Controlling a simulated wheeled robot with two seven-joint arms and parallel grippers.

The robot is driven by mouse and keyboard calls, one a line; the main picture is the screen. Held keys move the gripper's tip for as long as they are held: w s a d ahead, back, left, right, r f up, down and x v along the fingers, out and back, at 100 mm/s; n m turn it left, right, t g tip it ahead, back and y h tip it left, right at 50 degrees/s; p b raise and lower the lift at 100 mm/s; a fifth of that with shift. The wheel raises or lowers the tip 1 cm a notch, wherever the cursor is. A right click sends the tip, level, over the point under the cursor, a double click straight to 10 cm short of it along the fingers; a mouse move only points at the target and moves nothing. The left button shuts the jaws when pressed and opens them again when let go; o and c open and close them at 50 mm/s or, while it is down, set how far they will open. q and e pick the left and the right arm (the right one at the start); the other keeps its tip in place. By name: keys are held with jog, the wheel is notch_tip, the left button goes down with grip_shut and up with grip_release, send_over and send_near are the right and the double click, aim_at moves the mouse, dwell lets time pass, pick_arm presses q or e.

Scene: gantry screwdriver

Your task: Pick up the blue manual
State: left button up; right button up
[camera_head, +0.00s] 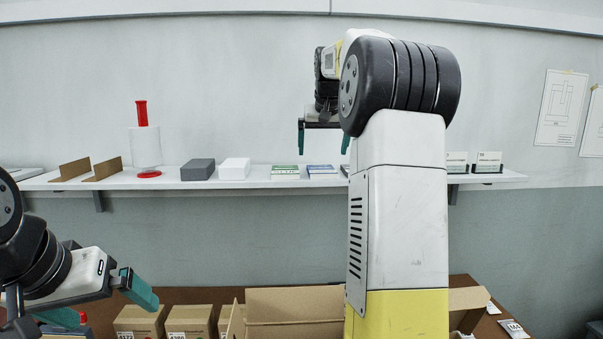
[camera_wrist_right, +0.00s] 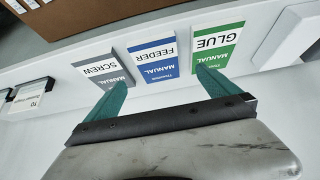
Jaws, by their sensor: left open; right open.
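The blue manual (camera_head: 322,171) lies on the white wall shelf, between a green manual (camera_head: 285,172) and a grey one. In the right wrist view the blue manual (camera_wrist_right: 153,60) reads "FEEDER", with the green "GLUE" manual (camera_wrist_right: 216,47) to its right and the grey "SCREW" manual (camera_wrist_right: 103,70) to its left. My right gripper (camera_head: 323,149) is open and empty above the shelf, over the blue manual. In the wrist view its fingertips (camera_wrist_right: 160,78) straddle the blue manual's line, apart from it. My left gripper (camera_head: 117,309) is open and empty at lower left, below the shelf.
The shelf (camera_head: 225,184) also holds a grey box (camera_head: 197,169), a white box (camera_head: 235,168), a white cylinder with a red handle (camera_head: 145,145) and brown angled pieces. Cardboard boxes (camera_head: 190,320) stand below. My right arm hides part of the shelf.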

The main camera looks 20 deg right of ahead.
aim_at(322, 169)
jog(key=x, duration=0.7)
jog(key=shift+s+d+f, duration=0.1)
jog(key=shift+s, duration=0.2)
jog(key=c, duration=1.5)
jog(key=shift+c, duration=0.2)
